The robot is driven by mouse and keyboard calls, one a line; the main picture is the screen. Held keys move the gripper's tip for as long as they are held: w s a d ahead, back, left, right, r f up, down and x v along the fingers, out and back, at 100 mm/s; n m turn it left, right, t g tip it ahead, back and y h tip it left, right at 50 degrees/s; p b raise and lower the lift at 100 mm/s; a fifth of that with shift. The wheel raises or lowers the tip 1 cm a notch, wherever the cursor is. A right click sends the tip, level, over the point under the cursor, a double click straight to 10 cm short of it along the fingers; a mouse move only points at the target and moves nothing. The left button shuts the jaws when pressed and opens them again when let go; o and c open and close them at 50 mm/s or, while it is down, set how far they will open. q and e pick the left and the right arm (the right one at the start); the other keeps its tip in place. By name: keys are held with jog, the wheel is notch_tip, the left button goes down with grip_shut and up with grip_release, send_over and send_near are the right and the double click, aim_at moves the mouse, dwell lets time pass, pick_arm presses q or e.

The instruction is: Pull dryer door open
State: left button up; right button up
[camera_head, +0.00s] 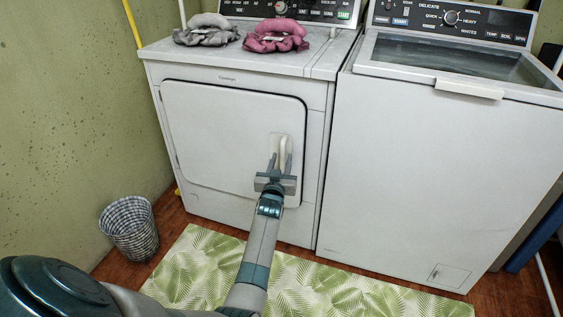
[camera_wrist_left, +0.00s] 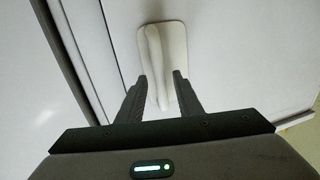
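The white dryer (camera_head: 255,220) stands on the left, with its front door (camera_head: 220,130) closed in the head view. A pale handle (camera_head: 285,150) sits near the door's right edge. My left gripper (camera_head: 279,163) is in front of the door at the handle's lower part. In the left wrist view, the handle (camera_wrist_left: 154,55) stands between the two dark fingers (camera_wrist_left: 157,85), which are open with gaps beside it. I cannot tell whether either finger touches it. My right gripper is not in view.
A white washer (camera_head: 440,170) stands close on the right. A checked basket (camera_head: 130,228) is on the floor by the left wall. A green leaf-patterned mat (camera_head: 330,290) lies before the machines. Grey (camera_head: 207,32) and pink (camera_head: 276,37) cloth items lie on the dryer.

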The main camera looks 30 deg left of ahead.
pick_arm(q)
jog(key=shift+w+a, duration=0.15)
jog(key=shift+w, duration=0.1)
jog(key=shift+c, duration=0.4)
grip_shut()
jog(key=shift+s, duration=0.15)
